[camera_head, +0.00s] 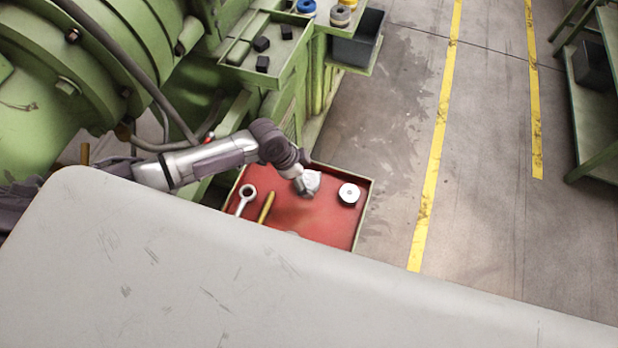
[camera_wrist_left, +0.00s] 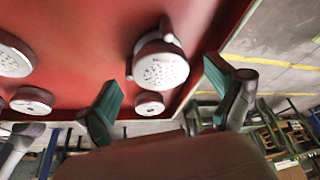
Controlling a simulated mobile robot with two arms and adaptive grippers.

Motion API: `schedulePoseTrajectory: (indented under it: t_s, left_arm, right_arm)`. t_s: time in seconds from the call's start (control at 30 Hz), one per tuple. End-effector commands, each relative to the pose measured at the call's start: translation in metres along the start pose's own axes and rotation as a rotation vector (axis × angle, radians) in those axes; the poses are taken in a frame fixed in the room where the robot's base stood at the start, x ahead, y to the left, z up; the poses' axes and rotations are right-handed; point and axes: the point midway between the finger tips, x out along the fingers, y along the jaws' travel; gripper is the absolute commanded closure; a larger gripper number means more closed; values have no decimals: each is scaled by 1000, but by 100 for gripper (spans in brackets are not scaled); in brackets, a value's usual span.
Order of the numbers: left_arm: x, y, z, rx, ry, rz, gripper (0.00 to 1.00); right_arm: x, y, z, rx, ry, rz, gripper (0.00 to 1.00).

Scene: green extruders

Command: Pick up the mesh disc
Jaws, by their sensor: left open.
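Another holed disc (camera_wrist_left: 10,56) shows at the left wrist view's left edge. My right gripper is not in view.
A silver round part (camera_head: 349,193), a ring-ended rod (camera_head: 246,194) and a yellow-handled tool (camera_head: 267,206) lie in the red tray. A grey surface (camera_head: 250,290) hides the tray's near side. Green machinery (camera_head: 60,110) stands left.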

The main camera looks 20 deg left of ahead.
Motion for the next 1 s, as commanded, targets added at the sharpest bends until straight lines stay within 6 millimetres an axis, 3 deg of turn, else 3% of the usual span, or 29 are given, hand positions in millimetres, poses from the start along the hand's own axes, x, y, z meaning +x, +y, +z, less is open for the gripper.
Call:
schedulePoseTrajectory:
  t_s: [0.27,0.7,1.0]
  left_arm:
    - [4,-1,0,0,0,-2,7]
    - [4,0,0,0,0,-1,78]
    - [1,-1,-1,0,1,-2,78]
  right_arm:
    - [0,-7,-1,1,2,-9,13]
    - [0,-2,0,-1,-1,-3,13]
    - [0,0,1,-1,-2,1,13]
